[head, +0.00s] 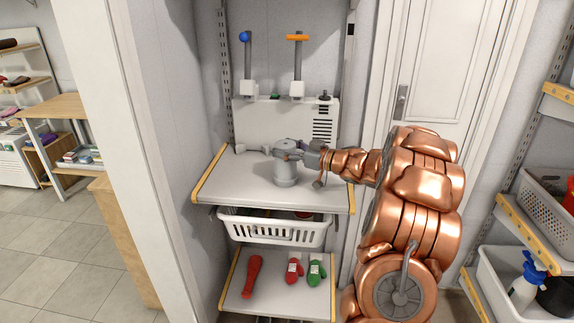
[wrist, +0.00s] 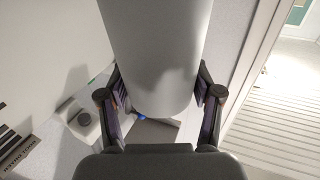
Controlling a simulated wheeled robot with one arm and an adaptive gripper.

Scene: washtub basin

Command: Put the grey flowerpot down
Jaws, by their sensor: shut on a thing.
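The grey flowerpot (head: 286,174) is at the middle of the upper shelf (head: 230,190) in the head view, upright as far as I can see. My gripper (head: 287,151) reaches in from the right and is shut on it near its top. In the wrist view the pot (wrist: 158,60) fills the middle, with a finger of my gripper (wrist: 160,100) on each side. My gripper hides part of the pot's upper end. I cannot tell whether its base touches the shelf.
Behind the shelf stands a white panel (head: 270,118) with a blue-knobbed lever (head: 246,62) and an orange-handled lever (head: 297,62). Below are a white basket (head: 275,231), a red bottle-shaped thing (head: 252,274), red mitts (head: 294,270) and green mitts (head: 317,269). The shelf's front left is clear.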

